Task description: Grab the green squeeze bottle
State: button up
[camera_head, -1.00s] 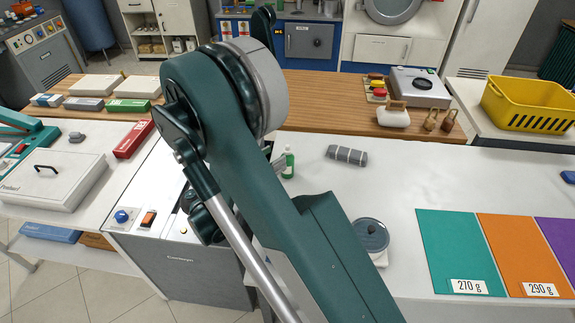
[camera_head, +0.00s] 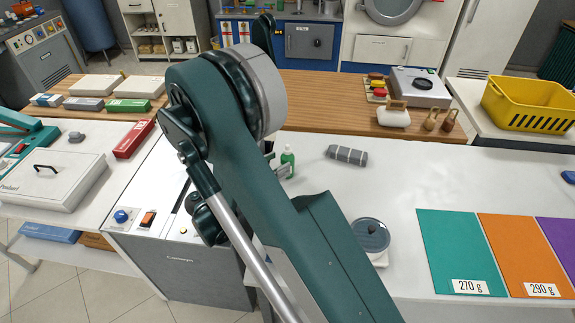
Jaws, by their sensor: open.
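The green squeeze bottle (camera_head: 288,160) stands upright on the white table, just right of my arm. My arm crosses the middle of the view and hides most of my gripper (camera_head: 277,165). Only its finger ends show past the arm's right edge, close beside the bottle's left side. The gripper is open. Whether a finger touches the bottle or lies around it cannot be told from this view.
A grey striped roll (camera_head: 347,155) lies right of the bottle. A round dark-lidded scale (camera_head: 370,236) sits nearer the front. Teal (camera_head: 455,245) and orange (camera_head: 515,245) sheets lie at the right. The table between them is clear.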

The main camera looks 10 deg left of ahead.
jog(key=shift+w+d, duration=0.15)
jog(key=shift+b+x, duration=0.7)
jog(key=shift+x, duration=1.75)
jog(key=shift+r, duration=0.15)
jog(key=c, duration=1.1)
